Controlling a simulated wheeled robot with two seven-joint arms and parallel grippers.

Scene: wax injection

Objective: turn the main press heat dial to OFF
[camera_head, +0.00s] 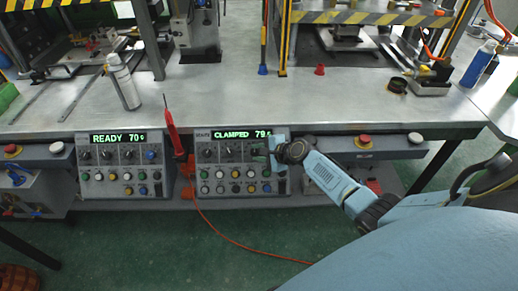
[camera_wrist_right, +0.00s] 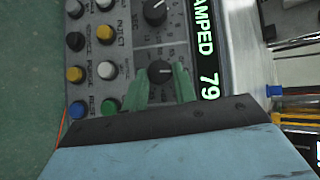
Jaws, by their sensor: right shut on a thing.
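The control panel with the green "CLAMPED 79" display (camera_head: 237,134) hangs under the front edge of the bench. My right gripper (camera_head: 262,152) reaches its right end from the right. In the right wrist view, the gripper's two green fingers (camera_wrist_right: 161,80) are shut on a black dial (camera_wrist_right: 160,71), one on each side. The dial's white mark points roughly toward the display (camera_wrist_right: 206,55). Its printed labels are too small to read. In the head view the gripper hides this dial. My left gripper is not in view.
Another black knob (camera_wrist_right: 155,12) sits beside the held dial, with rows of coloured buttons near by. A second panel reading "READY 70" (camera_head: 118,139) is to the left. A red stop button (camera_head: 364,139) is to the right.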

